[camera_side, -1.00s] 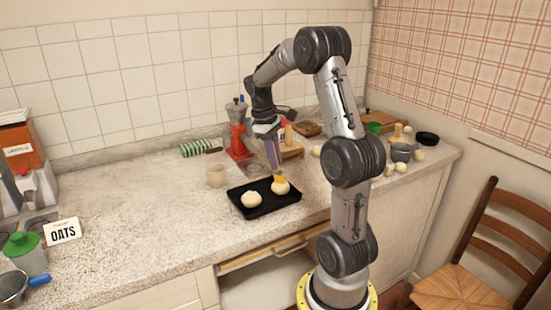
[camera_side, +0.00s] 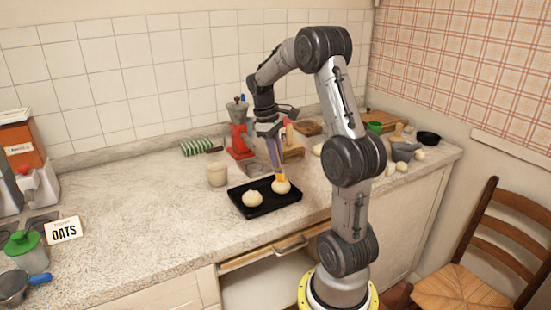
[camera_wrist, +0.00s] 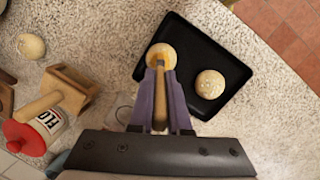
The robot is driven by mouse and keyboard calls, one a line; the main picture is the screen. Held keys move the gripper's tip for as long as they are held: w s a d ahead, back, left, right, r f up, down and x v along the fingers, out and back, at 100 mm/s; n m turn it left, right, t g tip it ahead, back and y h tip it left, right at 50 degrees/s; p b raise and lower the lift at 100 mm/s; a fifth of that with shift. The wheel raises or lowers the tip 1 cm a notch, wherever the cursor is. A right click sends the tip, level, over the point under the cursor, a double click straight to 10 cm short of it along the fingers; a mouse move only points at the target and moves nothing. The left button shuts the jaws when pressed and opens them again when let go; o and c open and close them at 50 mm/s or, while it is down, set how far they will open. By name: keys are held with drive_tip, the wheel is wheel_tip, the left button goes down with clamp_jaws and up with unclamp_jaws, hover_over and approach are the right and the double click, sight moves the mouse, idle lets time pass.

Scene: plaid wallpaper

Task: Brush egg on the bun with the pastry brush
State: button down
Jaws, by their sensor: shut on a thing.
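Two pale round buns lie on a black tray (camera_side: 262,209) on the counter. One bun (camera_side: 252,199) is on the left in the side view; in the wrist view it is the right one (camera_wrist: 210,84). The other bun (camera_side: 282,187) is under my gripper, and it also shows in the wrist view (camera_wrist: 160,50). My gripper (camera_side: 275,150) points down, shut on the pastry brush (camera_wrist: 160,98), which has a wooden handle. The brush's yellow bristles (camera_side: 279,177) are at the top of this bun and appear to touch it. Whether egg is on the bun is too small to tell.

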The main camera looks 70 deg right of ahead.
drive_tip(key=shift+a, duration=0.15)
drive_tip(key=shift+w+a, duration=0.2)
drive_tip(key=shift+a, duration=0.55)
drive_tip(key=shift+d, duration=0.1)
drive_tip(key=shift+s+d, duration=0.25)
drive_tip(key=shift+d, duration=0.55)
drive_tip(key=shift+a, duration=0.1)
drive_tip(key=shift+w+a, duration=0.25)
drive_tip(key=shift+a, duration=0.55)
drive_tip(key=shift+d, duration=0.2)
drive_tip(key=shift+a, duration=0.15)
